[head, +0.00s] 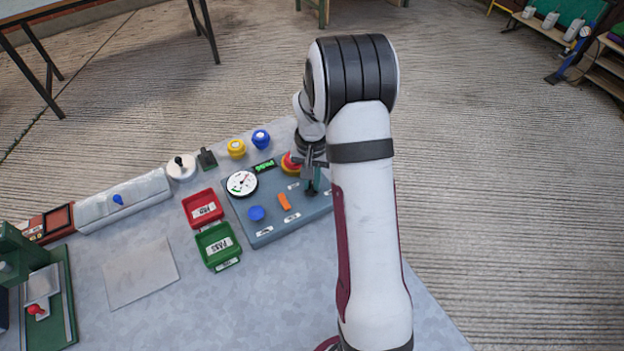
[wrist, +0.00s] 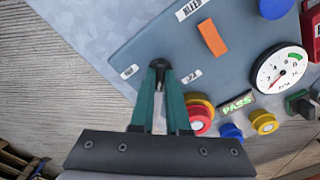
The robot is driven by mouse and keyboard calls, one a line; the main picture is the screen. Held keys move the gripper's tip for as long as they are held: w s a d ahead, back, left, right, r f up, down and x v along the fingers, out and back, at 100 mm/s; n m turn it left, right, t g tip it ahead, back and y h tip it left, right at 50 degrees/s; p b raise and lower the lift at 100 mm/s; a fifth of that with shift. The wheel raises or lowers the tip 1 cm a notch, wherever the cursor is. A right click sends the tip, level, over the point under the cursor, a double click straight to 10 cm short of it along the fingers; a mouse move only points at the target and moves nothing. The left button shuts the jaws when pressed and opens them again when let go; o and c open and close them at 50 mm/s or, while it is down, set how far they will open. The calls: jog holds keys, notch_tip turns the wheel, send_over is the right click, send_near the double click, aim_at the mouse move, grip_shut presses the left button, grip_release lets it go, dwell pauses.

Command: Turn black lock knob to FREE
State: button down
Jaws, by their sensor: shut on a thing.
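The black lock knob (wrist: 158,64) sits on the blue-grey control panel (wrist: 130,45). In the wrist view its dark end shows between the tips of my gripper's teal fingers (wrist: 160,74). The gripper is shut on the knob. A small white label (wrist: 129,72) lies left of the knob and another (wrist: 191,76) lies right of it; I cannot read either clearly. In the head view my gripper (head: 312,186) is down at the panel's right side, and the arm hides part of that side. The knob's exact setting cannot be told.
The panel also carries a white dial (head: 242,184), an orange switch (head: 285,201), a blue button (head: 256,213) and a red-and-yellow button (head: 291,163) close to my gripper. A green display (wrist: 237,104) reads PASS. Red (head: 203,207) and green (head: 218,244) trays stand left of the panel.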

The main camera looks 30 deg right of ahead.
aim_at(312, 184)
jog(key=m, duration=0.4)
jog(key=shift+m, duration=2.8)
jog(key=c, duration=0.9)
grip_release()
notch_tip(312, 184, up, 16)
jog(key=shift+f, duration=0.1)
